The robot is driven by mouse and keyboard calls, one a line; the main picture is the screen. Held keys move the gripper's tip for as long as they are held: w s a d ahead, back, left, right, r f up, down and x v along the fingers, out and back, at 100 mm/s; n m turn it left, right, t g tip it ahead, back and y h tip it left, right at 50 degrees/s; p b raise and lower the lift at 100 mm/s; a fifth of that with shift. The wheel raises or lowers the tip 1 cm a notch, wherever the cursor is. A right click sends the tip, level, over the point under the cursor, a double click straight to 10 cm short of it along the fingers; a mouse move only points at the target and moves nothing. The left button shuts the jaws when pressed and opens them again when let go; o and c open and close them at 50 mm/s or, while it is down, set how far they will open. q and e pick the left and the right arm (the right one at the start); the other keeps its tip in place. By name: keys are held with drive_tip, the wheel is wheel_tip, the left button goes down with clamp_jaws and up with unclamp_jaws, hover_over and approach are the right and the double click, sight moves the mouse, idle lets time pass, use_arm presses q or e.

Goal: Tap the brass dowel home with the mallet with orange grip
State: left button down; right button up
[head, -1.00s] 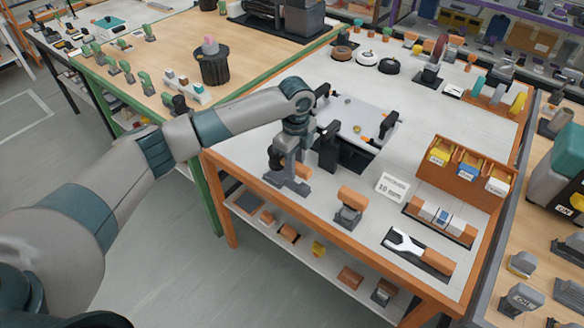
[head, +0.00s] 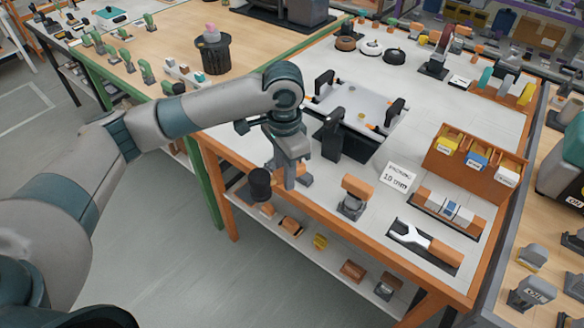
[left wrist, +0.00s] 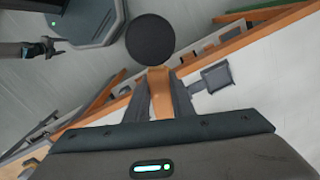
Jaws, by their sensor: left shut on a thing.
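My left gripper (head: 287,172) is shut on the orange grip of the mallet (head: 260,184), near the bench's front edge. In the left wrist view the mallet's round black head (left wrist: 150,39) lies beyond my left fingertips (left wrist: 165,78), with the orange grip between the fingers. A small brass-coloured piece, perhaps the brass dowel (head: 361,116), shows on the pale plate (head: 345,100) among black posts; its height is too small to tell. A dark part like my right gripper (left wrist: 58,47) shows at the left wrist view's upper left; its jaws are unclear.
A black post (head: 332,135) stands between my left gripper and the plate. An orange-topped block (head: 355,193), a white sign (head: 397,177), an orange bin rack (head: 440,165) and a fork-ended tool (head: 408,232) stand or lie to the right. Bare bench shows behind the bin rack.

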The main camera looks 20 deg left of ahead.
sight(261, 196)
use_arm(q)
drive_tip(key=s+n, duration=0.2)
drive_tip(key=s, duration=0.1)
drive_tip(key=s+a+r+n+b, duration=0.1)
drive_tip(key=s+n, duration=0.2)
drive_tip(key=s+a+n, duration=0.1)
drive_tip(key=s+n, duration=0.1)
drive_tip(key=n, duration=0.1)
drive_tip(key=shift+s+r+b, duration=0.35)
drive_tip(key=shift+s+b, duration=0.05)
use_arm(e)
wheel_tip(261, 196, down, 2)
drive_tip(key=shift+f, duration=0.1)
drive_tip(key=c, duration=0.7)
use_arm(q)
drive_tip(key=shift+w+a, duration=0.1)
drive_tip(key=shift+a, duration=0.05)
use_arm(e)
drive_tip(key=shift+w+a, duration=0.1)
drive_tip(key=shift+a, duration=0.05)
drive_tip(key=shift+c, duration=0.2)
